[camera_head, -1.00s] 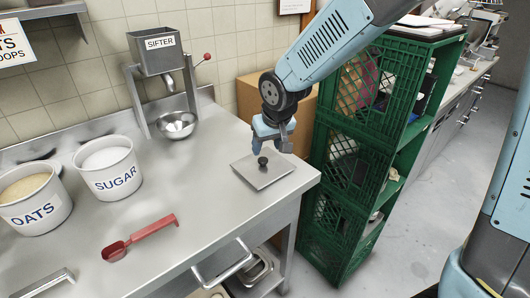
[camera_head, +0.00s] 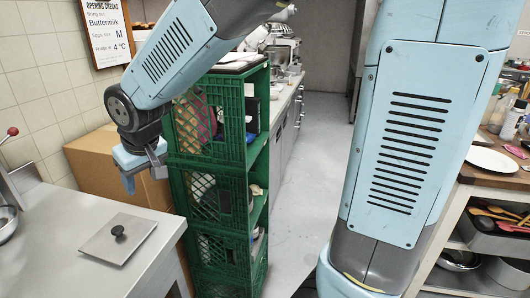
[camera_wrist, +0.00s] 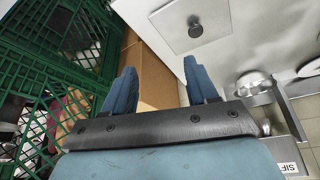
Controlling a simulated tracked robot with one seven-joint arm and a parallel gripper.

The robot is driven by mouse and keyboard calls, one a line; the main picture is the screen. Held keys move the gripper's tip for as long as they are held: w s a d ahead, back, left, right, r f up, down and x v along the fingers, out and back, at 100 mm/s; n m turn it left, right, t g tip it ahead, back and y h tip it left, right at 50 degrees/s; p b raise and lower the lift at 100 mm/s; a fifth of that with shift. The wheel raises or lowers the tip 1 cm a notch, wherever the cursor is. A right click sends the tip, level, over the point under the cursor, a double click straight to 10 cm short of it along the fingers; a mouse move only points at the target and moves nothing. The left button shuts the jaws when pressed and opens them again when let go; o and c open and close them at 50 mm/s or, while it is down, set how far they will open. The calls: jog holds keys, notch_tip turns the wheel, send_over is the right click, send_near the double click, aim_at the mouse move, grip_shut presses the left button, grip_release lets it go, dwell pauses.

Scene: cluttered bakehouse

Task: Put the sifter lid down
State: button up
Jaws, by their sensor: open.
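The sifter lid (camera_head: 104,243), a flat square grey metal plate with a dark round knob, lies flat on the steel counter (camera_head: 50,215) near its right end. It also shows in the wrist view (camera_wrist: 175,24) at the top, beyond the fingertips. My gripper (camera_head: 140,180) is above the counter's back right corner, behind and right of the lid and apart from it. In the wrist view my two blue fingers (camera_wrist: 160,82) are spread with nothing between them. The sifter (camera_wrist: 290,155) shows only in part at the wrist view's right edge.
Green crates (camera_head: 220,190) are stacked right of the counter. A cardboard box (camera_head: 110,165) stands behind the counter's end, below my gripper. A metal bowl (camera_head: 6,222) is at the left edge. Clear floor (camera_head: 300,170) lies right of the crates.

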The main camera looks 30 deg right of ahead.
jog(key=s+d+r+m, duration=0.2)
jog(key=s+d, duration=0.3)
jog(key=d, duration=0.3)
jog(key=s+d+r+m+t+h, duration=0.1)
jog(key=s+d+r+m, duration=0.1)
jog(key=d, duration=0.7)
jog(key=s+d+r+m+h, duration=0.1)
jog(key=s+d+r, duration=0.2)
jog(key=s+d, duration=0.4)
jog(key=shift+s+d+r+m, duration=0.3)
jog(key=shift+d+r+m, duration=0.1)
jog(key=shift+d, duration=0.25)
jog(key=shift+c, duration=0.5)
jog(key=shift+c, duration=0.8)
jog(key=shift+a, duration=0.15)
jog(key=shift+c, duration=0.2)
